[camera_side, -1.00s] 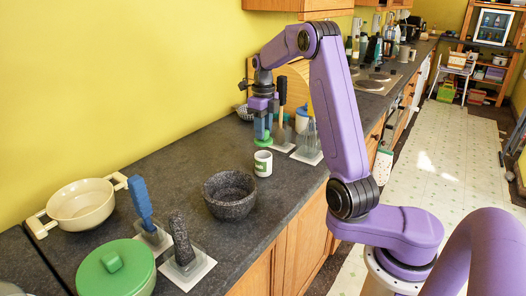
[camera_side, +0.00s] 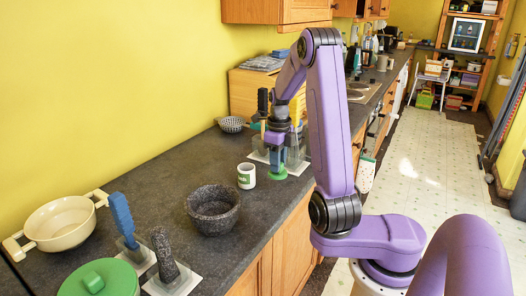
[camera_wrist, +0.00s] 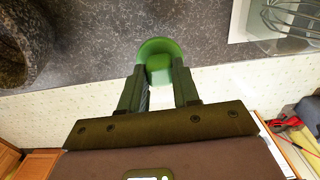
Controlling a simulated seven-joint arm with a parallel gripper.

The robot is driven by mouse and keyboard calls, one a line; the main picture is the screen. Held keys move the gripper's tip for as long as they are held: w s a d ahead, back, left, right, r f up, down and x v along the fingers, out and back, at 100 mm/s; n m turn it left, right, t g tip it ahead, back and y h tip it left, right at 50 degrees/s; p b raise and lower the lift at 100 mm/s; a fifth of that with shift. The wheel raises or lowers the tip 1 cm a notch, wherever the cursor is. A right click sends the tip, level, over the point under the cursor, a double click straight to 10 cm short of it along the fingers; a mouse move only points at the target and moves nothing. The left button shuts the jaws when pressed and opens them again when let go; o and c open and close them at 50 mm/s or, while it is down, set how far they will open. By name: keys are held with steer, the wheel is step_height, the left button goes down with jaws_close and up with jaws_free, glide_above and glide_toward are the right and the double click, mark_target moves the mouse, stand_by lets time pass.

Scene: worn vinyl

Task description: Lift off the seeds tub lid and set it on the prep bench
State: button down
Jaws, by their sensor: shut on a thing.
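My gripper (camera_side: 277,157) is shut on the knob of a small round green lid (camera_side: 277,173). The lid is level, low by the front edge of the dark prep bench (camera_side: 165,165); I cannot tell whether it touches the surface. In the wrist view the lid (camera_wrist: 158,45) is between my fingertips (camera_wrist: 160,85), and the bench's edge line runs behind it. A small white cup-shaped vessel with a green mark (camera_side: 246,176) stands open to the lid's left. I cannot read its mark, so I cannot tell if it is the seeds tub.
A dark stone mortar (camera_side: 213,209) stands left of the white vessel. A cream pot (camera_side: 60,223), a larger green lid (camera_side: 98,279), a blue-handled tool (camera_side: 122,218) and a pestle (camera_side: 164,252) are further left. A whisk (camera_wrist: 290,18) is close on the right. Bare bench lies behind the vessel.

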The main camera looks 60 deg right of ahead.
mark_target(280, 178)
steer(key=shift+s+f, duration=0.15)
steer(key=shift+s, duration=0.25)
steer(key=shift+f, duration=2.4)
steer(key=shift+f, duration=0.6)
stand_by(0.5)
steer(key=c, duration=0.7)
jaws_free()
steer(key=shift+c, duration=0.2)
steer(key=shift+r, duration=0.1)
